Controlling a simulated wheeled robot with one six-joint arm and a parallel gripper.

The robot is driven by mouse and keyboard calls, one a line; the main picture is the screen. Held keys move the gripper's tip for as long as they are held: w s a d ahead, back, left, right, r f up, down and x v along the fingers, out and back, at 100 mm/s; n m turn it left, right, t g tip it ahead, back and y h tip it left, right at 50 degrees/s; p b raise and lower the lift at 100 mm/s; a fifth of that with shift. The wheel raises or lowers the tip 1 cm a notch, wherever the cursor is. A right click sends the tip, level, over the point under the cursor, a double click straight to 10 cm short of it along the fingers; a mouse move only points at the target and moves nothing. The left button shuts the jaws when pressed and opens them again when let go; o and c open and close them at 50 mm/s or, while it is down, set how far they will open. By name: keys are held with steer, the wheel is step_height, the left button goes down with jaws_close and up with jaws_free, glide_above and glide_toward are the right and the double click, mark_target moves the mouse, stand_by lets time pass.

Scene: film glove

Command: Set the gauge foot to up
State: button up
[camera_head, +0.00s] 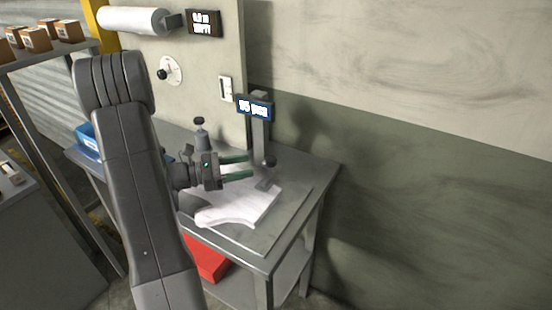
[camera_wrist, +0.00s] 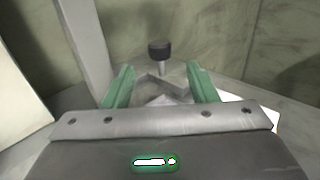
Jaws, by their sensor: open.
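The gauge is a grey post (camera_head: 261,135) with a lit blue display (camera_head: 254,107), standing at the back of the metal table. Low on it is a dark round knob (camera_head: 270,160), which also shows in the wrist view (camera_wrist: 159,47) on a short metal stem above the foot (camera_wrist: 163,84). In the head view the foot (camera_head: 267,184) is low, near a white glove-like sheet (camera_head: 240,205); I cannot tell whether it touches. My gripper (camera_head: 251,166) has its green fingers apart and empty, pointing at the knob. In the wrist view the knob is beyond the fingertips (camera_wrist: 160,72), centred between them.
The metal table (camera_head: 290,215) stands against a grey-green wall. A black-handled fixture (camera_head: 200,130) stands behind my gripper. A wall panel carries a dial (camera_head: 170,70), a white switch (camera_head: 225,88) and a roll (camera_head: 133,20). A red bin (camera_head: 208,262) sits below. Boxes (camera_head: 35,38) are on a left shelf.

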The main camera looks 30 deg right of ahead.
steer(key=p+x, duration=0.1)
steer(key=x, duration=0.9)
steer(key=shift+d+p, duration=0.25)
steer(key=shift+p, duration=0.05)
